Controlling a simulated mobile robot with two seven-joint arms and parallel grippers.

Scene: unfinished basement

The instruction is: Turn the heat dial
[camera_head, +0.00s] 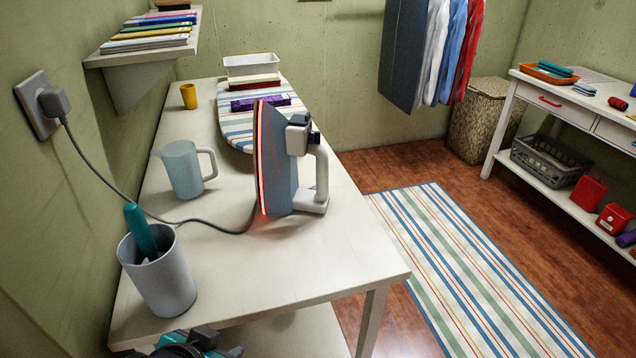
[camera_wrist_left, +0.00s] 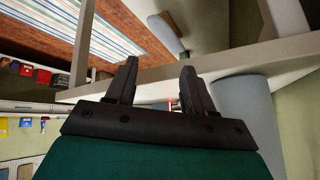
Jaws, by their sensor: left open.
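The iron (camera_head: 280,160) stands on its heel on the white table in the head view. Its soleplate faces left, its edge glows red, and its pale handle is on the right. A dark knob-like part (camera_head: 299,120) sits near the top of its handle side; I cannot tell for sure that this is the heat dial. My left gripper (camera_head: 200,345) shows partly at the bottom edge of the head view, in front of the table's near edge and well short of the iron. In the left wrist view its two dark fingers (camera_wrist_left: 160,88) are apart with nothing between them. My right gripper is not in view.
A grey cup (camera_head: 160,272) holding a teal-handled item stands at the table's near left. A pitcher (camera_head: 183,168) stands left of the iron. The iron's cord runs to the wall plug (camera_head: 54,102). An ironing board (camera_head: 240,128) lies behind. Near right table surface (camera_head: 330,250) is clear.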

